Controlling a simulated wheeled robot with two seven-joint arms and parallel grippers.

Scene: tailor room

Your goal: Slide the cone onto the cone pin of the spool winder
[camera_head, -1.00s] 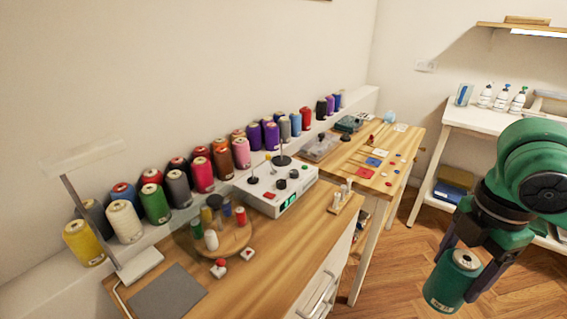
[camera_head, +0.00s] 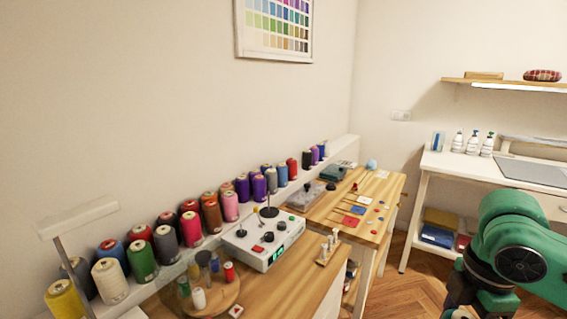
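The spool winder (camera_head: 264,258) is a white box with dark knobs, a red button and a green display, on the wooden table left of centre. A thin upright pin on a dark round base (camera_head: 269,212) stands at its back; it looks like the cone pin and is bare. My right gripper (camera_head: 468,308) is at the bottom right, far from the winder and cut off by the frame edge. My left gripper is out of view.
A row of coloured thread cones (camera_head: 192,228) stands on a ledge behind the winder. A round wooden stand (camera_head: 225,296) with small spools is in front left. A small peg rack (camera_head: 328,249) is right of the winder. Floor (camera_head: 410,285) is open between table and arm.

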